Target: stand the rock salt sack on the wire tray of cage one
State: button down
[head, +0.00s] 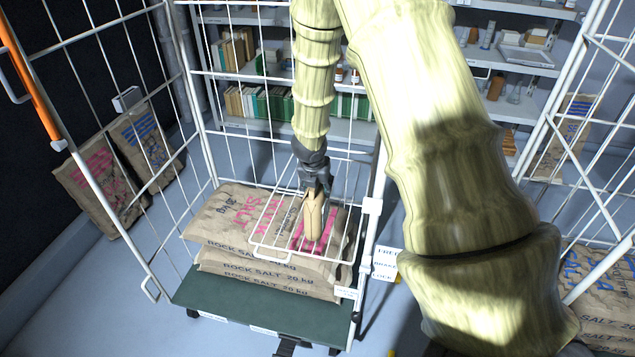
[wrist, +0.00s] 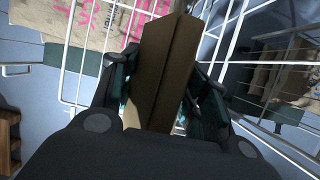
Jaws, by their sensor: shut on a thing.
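My gripper (head: 315,190) is shut on a small upright tan-brown sack (head: 314,217), whose print I cannot read. The sack also shows between my fingers in the wrist view (wrist: 160,75). A white wire tray (head: 262,244) hangs inside the middle roll cage (head: 150,232), over stacked large sacks. In the head view the held sack overlaps the tray's right part; I cannot tell whether its base touches the wires. The tray's wires also show beyond the sack in the wrist view (wrist: 128,8). No number on the cage is readable.
Large sacks printed "ROCK SALT 20 kg" (head: 245,271) lie on the cage's green base (head: 250,318). More sacks lean at the left (head: 95,180) and lie at the right (head: 605,300). Cage side wires stand around the tray. Shelves (head: 255,128) with books are behind.

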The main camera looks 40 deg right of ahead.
jog(key=shift+f, duration=0.4)
jog(key=c, duration=0.7)
grip_release()
jog(key=shift+c, duration=0.2)
jog(key=shift+s, duration=0.1)
